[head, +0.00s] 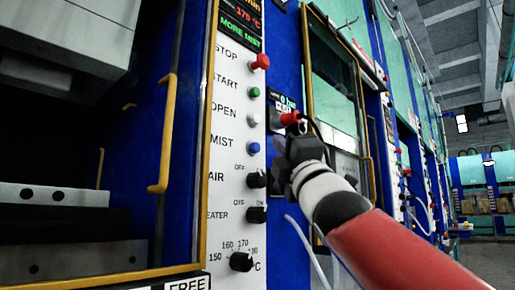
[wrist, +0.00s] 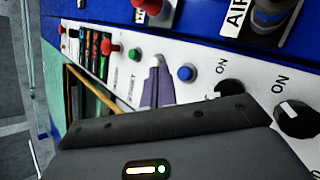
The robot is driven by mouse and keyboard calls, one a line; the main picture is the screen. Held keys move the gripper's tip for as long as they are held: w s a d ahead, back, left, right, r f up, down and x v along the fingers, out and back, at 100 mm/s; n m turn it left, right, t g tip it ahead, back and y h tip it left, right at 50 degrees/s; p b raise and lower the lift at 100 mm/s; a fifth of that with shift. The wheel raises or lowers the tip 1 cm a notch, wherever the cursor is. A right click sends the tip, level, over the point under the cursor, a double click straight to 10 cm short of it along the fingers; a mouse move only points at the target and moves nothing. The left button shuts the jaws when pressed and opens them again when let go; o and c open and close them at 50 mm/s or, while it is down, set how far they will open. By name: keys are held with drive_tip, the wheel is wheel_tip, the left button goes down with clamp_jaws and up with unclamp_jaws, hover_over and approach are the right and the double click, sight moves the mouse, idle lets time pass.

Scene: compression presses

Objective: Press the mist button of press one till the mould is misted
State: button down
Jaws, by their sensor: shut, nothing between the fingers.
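The blue mist button (head: 253,148) sits on press one's white control panel (head: 225,120), below the white open button (head: 253,120). It also shows in the wrist view (wrist: 186,73). The panel's display (head: 240,25) reads "MORE MIST" in green. My gripper (wrist: 156,62) is shut and empty, its fingertips pointing at the panel beside the blue button, on the green button's side. Contact cannot be told. In the head view the gripper body is right of the panel. Grey metal blocks (head: 60,195) lie inside the press; mist on them cannot be made out.
The red stop button (head: 260,62) and green start button (head: 254,92) are above. Black air (head: 256,179) and heater (head: 256,215) knobs are below. A yellow handle (head: 163,135) stands left of the panel. More presses line the right, beside a clear aisle.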

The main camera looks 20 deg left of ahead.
drive_tip(key=shift+s+d, duration=0.25)
drive_tip(key=shift+d, duration=0.3)
drive_tip(key=shift+s+d, duration=0.2)
drive_tip(key=shift+d, duration=0.35)
drive_tip(key=d+f+m+g+h, duration=0.1)
drive_tip(key=d+f+m+h, duration=0.55)
drive_tip(key=f, duration=0.35)
drive_tip(key=d+f+m+g+h, duration=0.1)
drive_tip(key=d+f+m+h, duration=0.5)
drive_tip(key=f, duration=0.5)
drive_tip(key=d+f+m+g+h, duration=0.2)
drive_tip(key=d+f+m+h, duration=0.2)
drive_tip(key=d+f+m, duration=0.45)
drive_tip(key=s+d+f+m+g, duration=0.2)
drive_tip(key=s+f, duration=0.4)
drive_tip(key=f, duration=0.4)
drive_tip(key=s+d+f+m+g+h, duration=0.1)
drive_tip(key=s+d+f+m+g, duration=0.1)
drive_tip(key=s+f, duration=0.4)
drive_tip(key=s+d+f+m+g+h, duration=0.1)
drive_tip(key=s+f+m+g, duration=0.3)
drive_tip(key=f, duration=0.9)
drive_tip(key=s+d+g, duration=0.1)
drive_tip(key=s, duration=0.2)
drive_tip(key=shift+d+f, duration=0.35)
drive_tip(key=shift+d, duration=0.05)
